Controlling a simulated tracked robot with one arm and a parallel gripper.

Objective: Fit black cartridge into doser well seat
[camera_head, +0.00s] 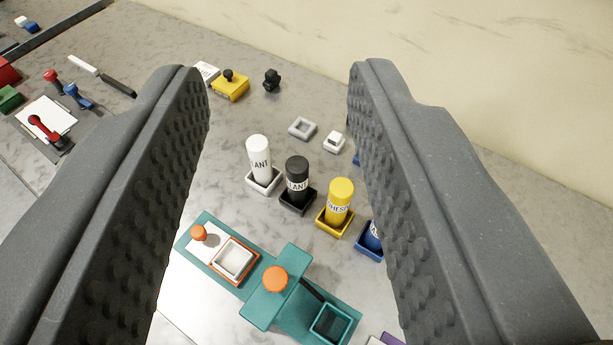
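The black cartridge (297,176) stands upright in a black square holder (297,202), between a white cartridge (259,158) on its left and a yellow cartridge (340,198) on its right. The teal doser (225,275) lies nearer, with orange knobs. It has a white square recess with an orange rim (234,259) and an open teal square well (331,325); I cannot tell for certain which is the well seat. My gripper (280,85) is open and empty. Its two grey fingers frame the cartridges from above, touching none of them.
A blue cartridge (371,236) in a blue holder is partly hidden by the right finger. A grey square ring (302,128), a small white block (334,141), a yellow block (230,86) and a black knob (272,80) lie farther back. A wall (450,60) rises behind.

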